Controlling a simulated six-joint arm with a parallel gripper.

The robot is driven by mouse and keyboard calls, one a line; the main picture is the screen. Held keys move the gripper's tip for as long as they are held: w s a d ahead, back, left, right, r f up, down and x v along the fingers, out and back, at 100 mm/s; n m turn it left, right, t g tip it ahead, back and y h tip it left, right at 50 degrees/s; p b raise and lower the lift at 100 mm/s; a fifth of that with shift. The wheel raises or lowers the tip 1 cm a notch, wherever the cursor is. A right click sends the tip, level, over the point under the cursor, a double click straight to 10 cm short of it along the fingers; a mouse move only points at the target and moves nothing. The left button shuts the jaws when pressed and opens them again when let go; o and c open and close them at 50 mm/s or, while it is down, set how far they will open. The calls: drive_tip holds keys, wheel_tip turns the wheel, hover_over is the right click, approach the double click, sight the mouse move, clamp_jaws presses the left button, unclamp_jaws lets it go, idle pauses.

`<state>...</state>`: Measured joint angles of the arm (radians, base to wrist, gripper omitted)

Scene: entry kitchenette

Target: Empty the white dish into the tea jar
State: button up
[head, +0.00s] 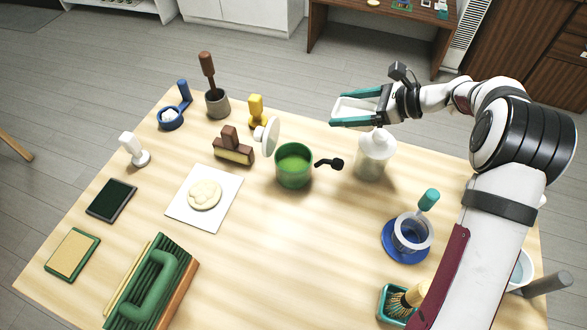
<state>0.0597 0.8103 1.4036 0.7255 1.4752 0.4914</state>
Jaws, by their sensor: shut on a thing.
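My gripper (346,109) is shut on the white dish (353,104), with a teal finger along each of two sides. It holds the dish in the air above the back right of the table, close to a whitish translucent jar with a rounded top (374,157). What lies in the dish cannot be made out. An open green round jar (294,168), which looks like the tea jar, stands left of and below the gripper in the picture. Its inside looks green. A white round lid (268,136) stands up at its left side and a black-ended piece sticks out at its right.
Near the green jar are a brown stamp-like block (233,150) and a yellow piece (256,108). A white board with dough (180,208) lies left. A blue-based cup (400,247) and a brush in a teal holder (385,300) stand right. The front middle of the table (275,270) is clear.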

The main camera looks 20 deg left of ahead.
idle(0.3)
drive_tip(key=shift+r, duration=3.1)
drive_tip(key=s+d+r+m+t+h, duration=0.4)
drive_tip(key=s+d+r+m+t, duration=0.1)
drive_tip(key=d+r+m, duration=0.1)
drive_tip(key=s+d+r+m+t+h, duration=0.4)
drive_tip(key=d+r+m, duration=0.3)
drive_tip(key=d+r, duration=0.2)
drive_tip(key=shift+s+d+r+m+t, duration=0.3)
drive_tip(key=shift+s+d+t, duration=0.15)
drive_tip(key=shift+d+t, duration=0.3)
